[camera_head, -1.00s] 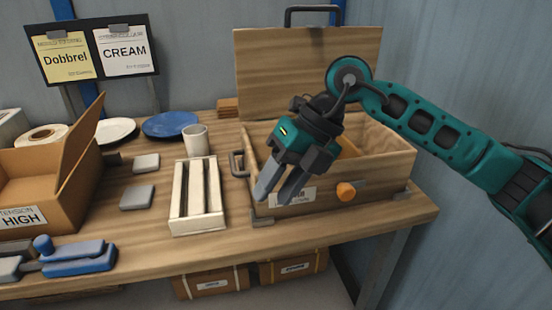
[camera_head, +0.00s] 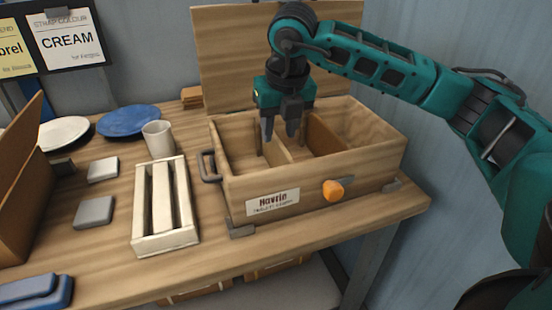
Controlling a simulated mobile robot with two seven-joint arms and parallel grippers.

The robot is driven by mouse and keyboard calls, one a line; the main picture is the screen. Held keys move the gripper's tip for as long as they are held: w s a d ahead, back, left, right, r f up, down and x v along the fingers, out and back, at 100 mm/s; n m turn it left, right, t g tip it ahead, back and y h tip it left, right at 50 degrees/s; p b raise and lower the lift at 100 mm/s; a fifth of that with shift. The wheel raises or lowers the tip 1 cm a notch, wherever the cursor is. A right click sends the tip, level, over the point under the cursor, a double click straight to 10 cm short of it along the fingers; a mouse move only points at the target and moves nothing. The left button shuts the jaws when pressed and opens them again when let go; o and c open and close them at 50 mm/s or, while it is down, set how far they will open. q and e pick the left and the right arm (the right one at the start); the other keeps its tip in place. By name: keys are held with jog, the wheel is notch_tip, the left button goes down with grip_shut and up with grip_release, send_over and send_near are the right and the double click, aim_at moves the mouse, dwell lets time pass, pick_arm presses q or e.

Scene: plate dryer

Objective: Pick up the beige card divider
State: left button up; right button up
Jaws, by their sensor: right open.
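The beige card divider (camera_head: 277,153) stands upright inside the open wooden box, running from front to back and splitting its left part. My right gripper (camera_head: 280,134) points down over the box with its two fingers apart, at the top of the beige divider. The left finger is on the left side of the divider and the right finger on its right side in the picture; contact cannot be told. A darker brown divider (camera_head: 323,136) stands to the right. My left gripper is not in view.
The wooden box (camera_head: 300,190) has a raised lid (camera_head: 225,55), a side handle and an orange knob (camera_head: 333,190). Left of it are a white slotted tray (camera_head: 188,235), a cup (camera_head: 158,139), a blue plate (camera_head: 128,121), grey blocks (camera_head: 94,211) and a cardboard box (camera_head: 18,195).

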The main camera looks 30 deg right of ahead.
aim_at(277, 138)
jog(key=shift+w+x, duration=0.1)
jog(key=shift+x, duration=1.4)
jog(key=shift+w+x, duration=0.15)
jog(key=shift+x, duration=1.35)
jog(key=shift+r, duration=0.1)
grip_shut()
